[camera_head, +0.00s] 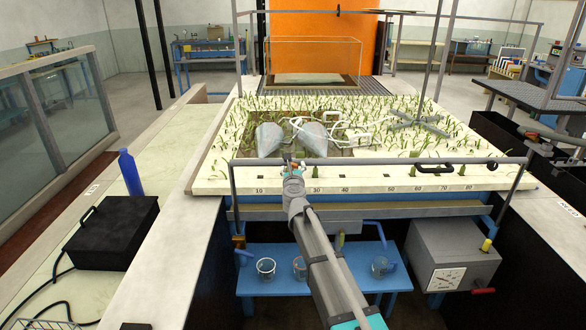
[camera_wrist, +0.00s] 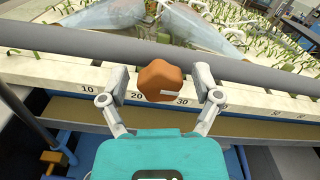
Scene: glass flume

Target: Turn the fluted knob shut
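The fluted knob (camera_wrist: 160,81) is orange-brown with a lobed edge, and a pale line on its face points right. It sits in front of the white numbered edge strip of the flume, near the marks 20 and 30. In the wrist view my gripper (camera_wrist: 160,86) is open, with one finger on each side of the knob and a visible gap on both sides. Whether the fingertips are level with the knob in depth, I cannot tell. In the head view my gripper (camera_head: 292,167) is at the flume's front rail and mostly hides the knob.
A grey rail (camera_head: 400,161) runs along the flume's front, just behind the knob. Glass beakers (camera_head: 266,268) stand on a blue bench below. A grey box with a dial (camera_head: 450,262) is at right. A black case (camera_head: 112,235) and blue bottle (camera_head: 130,172) are at left.

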